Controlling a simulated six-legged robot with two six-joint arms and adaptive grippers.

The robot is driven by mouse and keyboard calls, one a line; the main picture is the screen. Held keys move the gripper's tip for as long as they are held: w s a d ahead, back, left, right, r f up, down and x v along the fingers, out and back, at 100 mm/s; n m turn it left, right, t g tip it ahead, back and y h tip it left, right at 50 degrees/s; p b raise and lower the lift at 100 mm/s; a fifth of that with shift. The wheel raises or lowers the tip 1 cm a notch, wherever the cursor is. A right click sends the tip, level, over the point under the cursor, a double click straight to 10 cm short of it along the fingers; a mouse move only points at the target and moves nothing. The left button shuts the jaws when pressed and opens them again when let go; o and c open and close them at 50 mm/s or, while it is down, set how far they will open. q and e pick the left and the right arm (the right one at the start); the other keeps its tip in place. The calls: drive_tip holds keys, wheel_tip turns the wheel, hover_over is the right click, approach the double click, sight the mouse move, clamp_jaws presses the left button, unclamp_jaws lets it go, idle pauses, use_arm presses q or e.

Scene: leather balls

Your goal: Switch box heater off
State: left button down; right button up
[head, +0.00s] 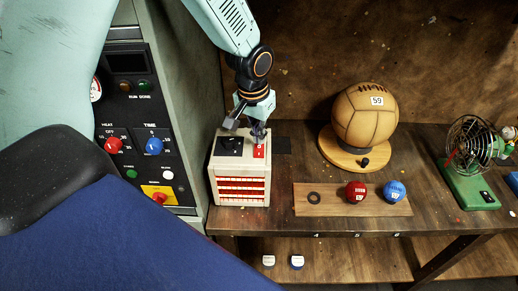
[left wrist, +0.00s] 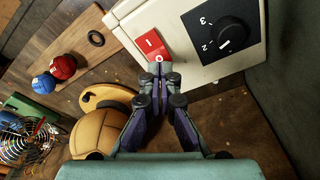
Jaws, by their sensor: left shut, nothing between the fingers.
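The box heater (head: 240,172) is a cream box with glowing red bars on its front, standing at the left end of the bench. Its top carries a black dial (head: 230,146) and a red rocker switch (head: 259,151). In the left wrist view the switch (left wrist: 151,44) shows marks I and O, and the dial (left wrist: 228,33) has numbers. My left gripper (head: 248,128) is shut and empty over the back of the heater top, beside the switch. In the left wrist view its fingertips (left wrist: 160,72) are at the O end; I cannot tell whether they touch. My right gripper is not in view.
A dark control panel (head: 130,120) with knobs stands left of the heater. To the right are a leather ball (head: 364,115) on a wooden stand, a board (head: 325,204) with red and blue balls, and a green fan (head: 470,160). The bench front between heater and board is clear.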

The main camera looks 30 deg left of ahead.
use_arm(q)
drive_tip(key=shift+d+f, duration=0.1)
drive_tip(key=shift+w+f, duration=0.1)
drive_tip(key=shift+f, duration=0.2)
drive_tip(key=shift+f+b, duration=0.1)
drive_tip(key=shift+b, duration=0.2)
